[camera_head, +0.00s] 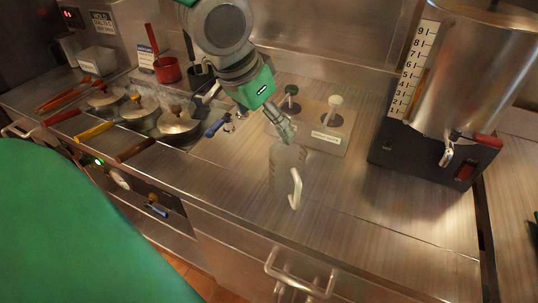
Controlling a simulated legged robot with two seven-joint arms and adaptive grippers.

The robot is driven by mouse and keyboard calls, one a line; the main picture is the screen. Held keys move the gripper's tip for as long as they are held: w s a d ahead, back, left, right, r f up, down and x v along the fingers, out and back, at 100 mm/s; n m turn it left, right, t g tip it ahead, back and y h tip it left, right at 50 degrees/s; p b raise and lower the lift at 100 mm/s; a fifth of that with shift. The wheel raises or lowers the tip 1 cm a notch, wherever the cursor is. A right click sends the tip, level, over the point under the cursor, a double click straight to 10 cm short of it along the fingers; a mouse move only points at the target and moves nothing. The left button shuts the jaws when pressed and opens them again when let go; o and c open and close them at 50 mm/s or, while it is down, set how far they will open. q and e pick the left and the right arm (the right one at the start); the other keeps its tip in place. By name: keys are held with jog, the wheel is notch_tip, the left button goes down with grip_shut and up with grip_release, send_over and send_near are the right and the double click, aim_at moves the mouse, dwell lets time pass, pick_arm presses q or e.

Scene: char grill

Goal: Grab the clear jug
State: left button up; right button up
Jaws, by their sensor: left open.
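The clear jug (286,170) stands on the steel counter near its front edge, in the middle of the head view. It is see-through, with a pale handle (296,189) on its front right side. My left gripper (279,123) comes down from the top, just above and behind the jug. It is open and holds nothing. One finger overlaps the jug's rim in the picture; I cannot tell whether it touches. My right gripper is not in view.
Lidded pans (178,124) with long handles sit in the counter at left. A large metal urn (470,75) with a spigot stands at right. The counter (365,215) right of the jug is clear. A drawer handle (300,275) juts out below.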

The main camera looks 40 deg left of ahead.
pick_arm(q)
jog(key=b, duration=0.3)
send_near(286, 156)
jog(key=shift+s+d+f, duration=0.6)
jog(key=shift+s+d, duration=0.25)
jog(key=x, duration=0.3)
jog(key=d+x, duration=0.1)
jog(key=shift+w+f+b, duration=0.2)
jog(key=shift+w+b, duration=0.15)
jog(key=shift+s+r, duration=0.1)
jog(key=c, duration=1.6)
